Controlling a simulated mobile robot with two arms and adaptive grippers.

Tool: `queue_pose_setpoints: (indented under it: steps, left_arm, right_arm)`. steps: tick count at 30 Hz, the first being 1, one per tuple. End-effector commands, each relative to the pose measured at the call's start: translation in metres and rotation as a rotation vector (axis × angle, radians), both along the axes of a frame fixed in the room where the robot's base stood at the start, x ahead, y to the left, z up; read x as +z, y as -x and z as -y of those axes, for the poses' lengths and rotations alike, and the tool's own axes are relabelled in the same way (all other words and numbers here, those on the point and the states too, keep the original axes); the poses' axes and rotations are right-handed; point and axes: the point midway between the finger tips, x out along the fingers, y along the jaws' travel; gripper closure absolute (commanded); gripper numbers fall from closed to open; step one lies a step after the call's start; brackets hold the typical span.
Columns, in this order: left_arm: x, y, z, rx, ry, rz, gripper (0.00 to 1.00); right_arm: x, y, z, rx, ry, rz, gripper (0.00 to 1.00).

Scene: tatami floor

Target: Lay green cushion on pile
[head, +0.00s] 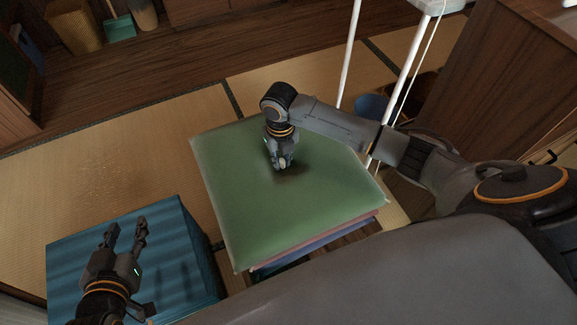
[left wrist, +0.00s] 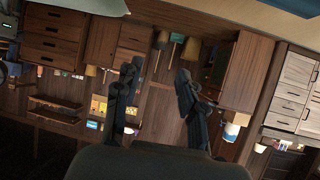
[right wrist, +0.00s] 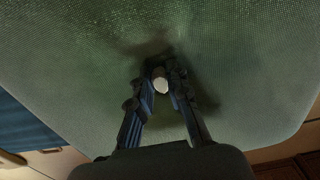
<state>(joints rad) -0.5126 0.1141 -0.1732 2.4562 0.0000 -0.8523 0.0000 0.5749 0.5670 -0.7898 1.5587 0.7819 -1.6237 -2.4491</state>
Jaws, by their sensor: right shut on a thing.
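The green cushion (head: 300,215) lies flat on top of the pile, over a pink cushion (head: 315,243) and a blue one (head: 325,236) whose edges show below its front side. My right gripper (head: 285,167) points down at the middle of the green cushion, its fingers shut on a pinch of it. In the right wrist view the green cushion (right wrist: 75,60) fills most of the picture, with a pale spot between the fingers. My left gripper (head: 125,228) is open and empty, above a blue striped surface. It also shows open in the left wrist view (left wrist: 157,75).
A blue striped block (head: 180,255) stands left of the pile. White poles (head: 349,50) and a blue bucket (head: 370,105) stand behind the pile, near a wooden cabinet (head: 510,80). Tatami floor (head: 110,180) is clear at the left. A basket (head: 73,25) stands at the back.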

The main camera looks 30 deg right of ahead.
Motion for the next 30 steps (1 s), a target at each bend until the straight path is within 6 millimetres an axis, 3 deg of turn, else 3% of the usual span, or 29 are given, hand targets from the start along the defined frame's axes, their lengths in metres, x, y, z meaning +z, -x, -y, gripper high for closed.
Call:
queue_pose_setpoints:
  steps: [9, 20, 30]
  left_arm:
    - [0.059, -0.029, 0.016, -0.023, 0.085, 0.351, 0.6]
    - [0.09, -0.033, 0.022, -0.033, 0.127, 0.515, 0.6]
    - [0.137, -0.027, 0.027, -0.047, 0.194, 0.769, 0.6]
  right_arm:
    - [-0.03, -0.013, 0.021, -0.001, -0.001, 0.002, 1.0]
    - [-0.042, -0.019, 0.03, -0.001, -0.001, 0.003, 1.0]
    - [-0.071, -0.018, 0.031, 0.0, 0.0, 0.002, 1.0]
